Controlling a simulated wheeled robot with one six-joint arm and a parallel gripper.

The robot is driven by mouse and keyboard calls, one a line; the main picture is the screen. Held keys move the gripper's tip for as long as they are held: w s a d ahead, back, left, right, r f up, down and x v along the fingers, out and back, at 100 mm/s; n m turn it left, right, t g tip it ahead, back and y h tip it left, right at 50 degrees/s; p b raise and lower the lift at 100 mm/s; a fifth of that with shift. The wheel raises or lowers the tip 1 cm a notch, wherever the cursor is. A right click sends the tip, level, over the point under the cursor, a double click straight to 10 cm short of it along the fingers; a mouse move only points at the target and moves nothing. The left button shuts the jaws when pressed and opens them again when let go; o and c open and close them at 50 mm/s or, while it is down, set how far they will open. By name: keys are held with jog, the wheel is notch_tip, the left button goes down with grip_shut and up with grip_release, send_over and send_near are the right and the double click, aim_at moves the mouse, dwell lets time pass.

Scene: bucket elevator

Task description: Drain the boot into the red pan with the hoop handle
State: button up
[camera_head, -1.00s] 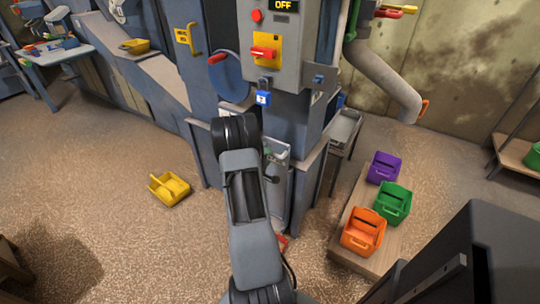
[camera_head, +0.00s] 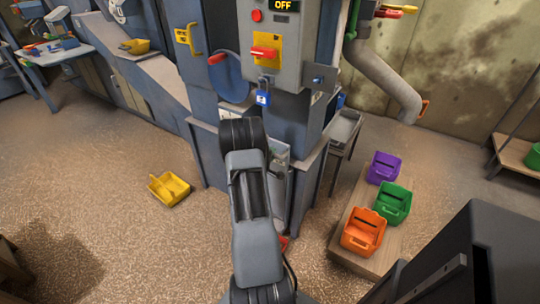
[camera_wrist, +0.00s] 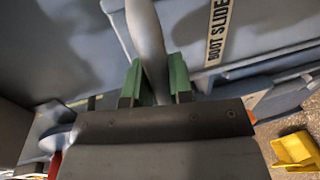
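In the wrist view, my gripper (camera_wrist: 155,78) has its two green finger pads on either side of a smooth grey bar (camera_wrist: 148,35). The bar fills the gap, and the pads appear closed on it. A "BOOT SLIDE" label (camera_wrist: 217,30) is on the blue-grey housing beside it. In the head view, my arm hides the gripper and much of the lower front of the boot (camera_head: 303,175). A small red piece (camera_head: 283,243) shows low beside my arm; whether it is the red pan, and its hoop handle, cannot be made out.
A yellow scoop-like bucket (camera_head: 169,188) lies on the floor at left. Purple (camera_head: 383,167), green (camera_head: 393,203) and orange (camera_head: 363,232) buckets stand on a low wooden platform at right. The control panel reads OFF, with a blue padlock (camera_head: 263,97) under its red switch.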

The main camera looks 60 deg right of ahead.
grip_shut()
notch_tip(320, 180, down, 8)
jog(key=b, duration=0.9)
jog(key=shift+f+b, duration=0.15)
jog(key=shift+b, duration=0.25)
jog(key=shift+a, duration=0.1)
jog(key=shift+o, duration=1.1)
grip_release()
jog(key=o, duration=0.3)
jog(key=shift+o, duration=0.2)
